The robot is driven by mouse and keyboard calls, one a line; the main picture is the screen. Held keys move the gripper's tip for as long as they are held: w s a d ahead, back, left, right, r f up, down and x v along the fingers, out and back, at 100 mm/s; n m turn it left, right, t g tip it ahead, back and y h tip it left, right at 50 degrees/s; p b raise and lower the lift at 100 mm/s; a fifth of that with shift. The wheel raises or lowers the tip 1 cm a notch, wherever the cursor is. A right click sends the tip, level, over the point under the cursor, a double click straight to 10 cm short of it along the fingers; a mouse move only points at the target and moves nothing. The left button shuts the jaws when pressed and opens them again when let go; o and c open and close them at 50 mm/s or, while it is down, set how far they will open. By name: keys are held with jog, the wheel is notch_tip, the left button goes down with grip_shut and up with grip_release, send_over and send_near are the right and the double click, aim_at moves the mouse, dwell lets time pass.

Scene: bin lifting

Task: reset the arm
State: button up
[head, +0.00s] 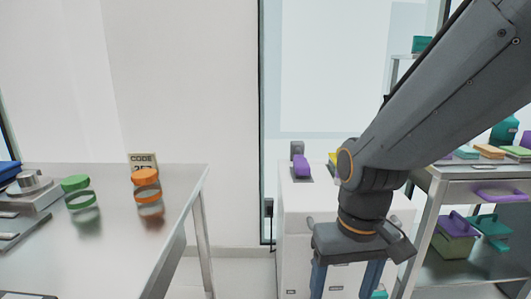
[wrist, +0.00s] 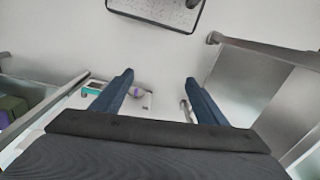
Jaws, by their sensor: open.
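My gripper (head: 345,284) hangs at the end of my arm on the right side of the head view. It points down with its two blue fingers apart, and the fingertips run out of the bottom of that view. In the wrist view the gripper (wrist: 159,78) is open with nothing between its fingers. My arm reaches down from the upper right corner of the head view.
A white cabinet (head: 300,235) stands behind my gripper. A metal shelf (head: 432,180) at right holds several coloured containers.

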jog(key=d+r+m+p, duration=0.1)
jog(key=d+r+p, duration=0.4)
jog(key=p, duration=0.3)
jog(key=shift+s+d+p, duration=0.25)
jog(key=shift+d+p, duration=0.05)
jog(key=shift+p, duration=0.1)
dwell(0.4)
